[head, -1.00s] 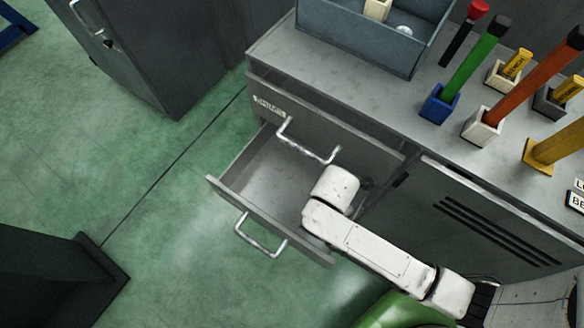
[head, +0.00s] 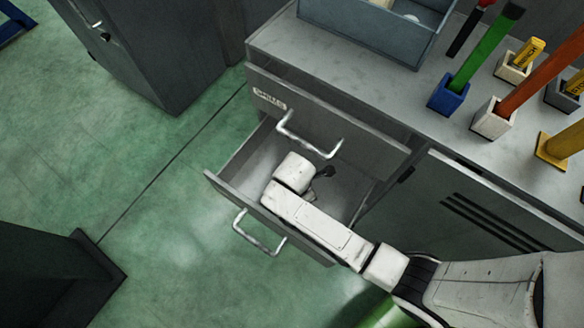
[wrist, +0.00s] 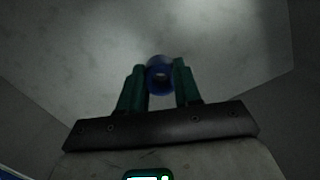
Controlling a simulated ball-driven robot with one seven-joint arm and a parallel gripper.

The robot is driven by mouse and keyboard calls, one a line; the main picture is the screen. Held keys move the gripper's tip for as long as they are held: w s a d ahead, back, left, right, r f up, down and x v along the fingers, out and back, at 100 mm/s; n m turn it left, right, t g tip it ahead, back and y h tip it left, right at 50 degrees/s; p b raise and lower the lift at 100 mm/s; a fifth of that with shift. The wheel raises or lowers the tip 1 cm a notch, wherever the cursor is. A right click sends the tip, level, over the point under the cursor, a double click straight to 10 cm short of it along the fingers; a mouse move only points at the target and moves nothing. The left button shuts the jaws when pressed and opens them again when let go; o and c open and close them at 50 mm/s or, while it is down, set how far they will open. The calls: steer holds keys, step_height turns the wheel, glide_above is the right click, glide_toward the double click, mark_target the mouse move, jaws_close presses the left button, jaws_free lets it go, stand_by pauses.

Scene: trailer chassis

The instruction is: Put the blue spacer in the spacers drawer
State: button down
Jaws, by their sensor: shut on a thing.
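The blue spacer (wrist: 158,62), a small ring, shows in the wrist view between the two green fingers of my gripper (wrist: 160,70), which is shut on it. Behind it in that view is a pale grey flat surface that looks like the drawer floor. In the head view a drawer (head: 231,199) of the grey cabinet stands pulled out, with my white wrist over its inside. My arm hides the spacer, the fingertips and part of the drawer there. I cannot tell the spacer's exact height above the floor.
A closed drawer with a handle (head: 309,139) and a hard-to-read label (head: 269,98) sits above the open one. The cabinet top holds a blue-grey bin (head: 360,37) and several coloured holders, such as a blue one (head: 446,98).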

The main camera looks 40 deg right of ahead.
steer(key=w, duration=0.1)
steer(key=w+a, duration=0.1)
steer(key=w, duration=0.1)
steer(key=shift+w+a+b, duration=0.1)
steer(key=shift+w+b, duration=0.15)
steer(key=shift+b, duration=0.05)
steer(key=shift+s+f, duration=0.15)
steer(key=shift+f, duration=0.4)
steer(key=c, duration=0.7)
jaws_free()
steer(key=shift+r, duration=0.1)
steer(key=r, duration=0.2)
steer(key=r+p, duration=0.1)
steer(key=r, duration=0.4)
steer(key=shift+a+r+p, duration=0.1)
steer(key=shift+a+p, duration=0.25)
